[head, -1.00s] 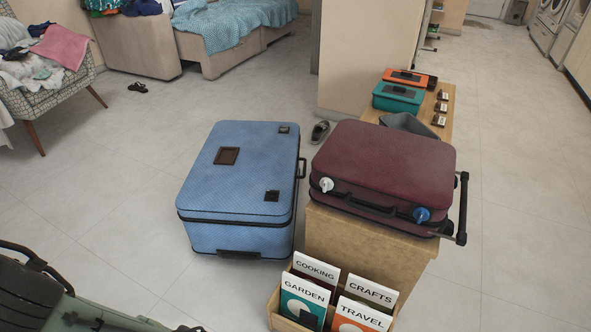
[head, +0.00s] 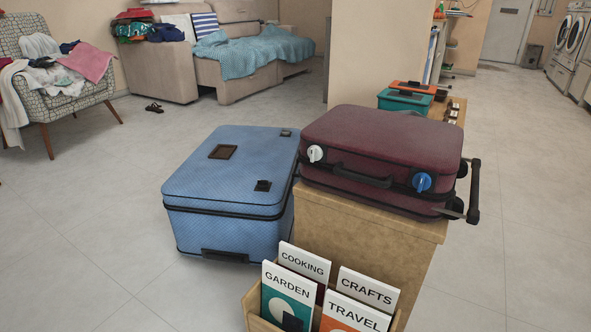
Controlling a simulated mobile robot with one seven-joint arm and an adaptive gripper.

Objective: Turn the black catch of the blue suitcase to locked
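The blue suitcase (head: 215,187) lies closed on the floor in the head view, left of a wooden stand. Its lid top carries a small black fitting (head: 263,186) near the front right corner and another black fitting (head: 286,133) near the back right corner. Either may be the black catch; they are too small to tell how it is turned. A brown-framed patch (head: 222,152) sits on the lid, and a black handle (head: 225,256) is on the front side. My gripper is not in view.
A maroon suitcase (head: 385,145) with a white knob (head: 316,153) and a blue knob (head: 422,182) lies on the wooden stand (head: 350,240). A book box (head: 258,313) stands in front. Floor left of the blue suitcase is clear.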

